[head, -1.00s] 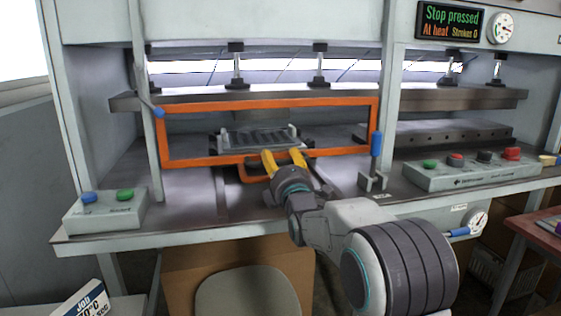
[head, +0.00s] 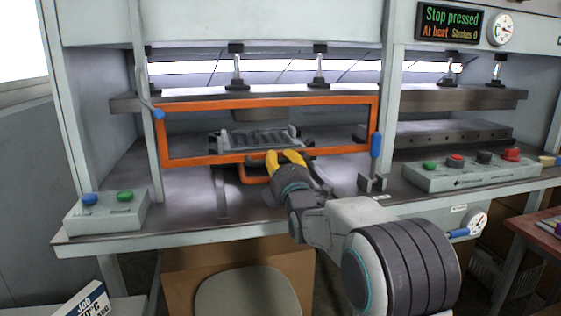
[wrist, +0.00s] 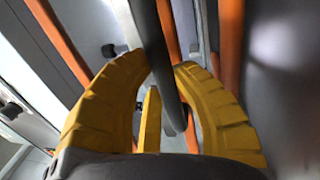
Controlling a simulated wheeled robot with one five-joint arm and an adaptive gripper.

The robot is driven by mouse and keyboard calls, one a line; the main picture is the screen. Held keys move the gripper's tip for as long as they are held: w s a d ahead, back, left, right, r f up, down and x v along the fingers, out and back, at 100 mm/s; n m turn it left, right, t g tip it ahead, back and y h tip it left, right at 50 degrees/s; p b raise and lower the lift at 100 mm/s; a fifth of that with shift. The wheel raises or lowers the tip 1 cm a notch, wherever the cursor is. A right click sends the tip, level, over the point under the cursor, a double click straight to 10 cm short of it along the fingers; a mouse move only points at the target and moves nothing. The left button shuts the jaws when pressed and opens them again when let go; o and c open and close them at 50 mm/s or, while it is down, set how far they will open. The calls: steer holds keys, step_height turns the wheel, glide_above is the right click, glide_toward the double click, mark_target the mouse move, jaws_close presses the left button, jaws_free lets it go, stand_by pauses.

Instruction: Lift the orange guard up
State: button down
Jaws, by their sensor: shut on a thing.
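The orange guard (head: 210,160) is a rectangular frame, upright across the front of the left press opening. A small orange handle loop (head: 249,180) hangs under its lower bar. My gripper (head: 285,155) has yellow fingers closed at the lower middle of the guard, where they cover part of the lower bar and handle. In the wrist view, an orange bar (wrist: 169,28) and a dark grey rod run between the yellow fingers of the gripper (wrist: 160,75). The exact part gripped is hard to tell.
A grey ribbed mould (head: 255,139) sits behind the guard. A blue-ended post (head: 376,146) stands at its right side. Button boxes stand left (head: 105,212) and right (head: 470,172). The display (head: 450,21) reads "Stop pressed". A chair (head: 248,292) stands below.

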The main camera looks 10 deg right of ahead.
step_height(320, 180, up, 26)
steer(key=p, duration=1.3)
steer(key=c, duration=1)
jaws_free()
steer(key=shift+f, duration=0.1)
steer(key=shift+o, duration=0.2)
steer(key=s+f, duration=0.2)
steer(key=s, duration=0.9)
steer(key=shift+s+f, duration=0.15)
steer(key=shift+s, duration=0.25)
steer(key=shift+s, duration=0.1)
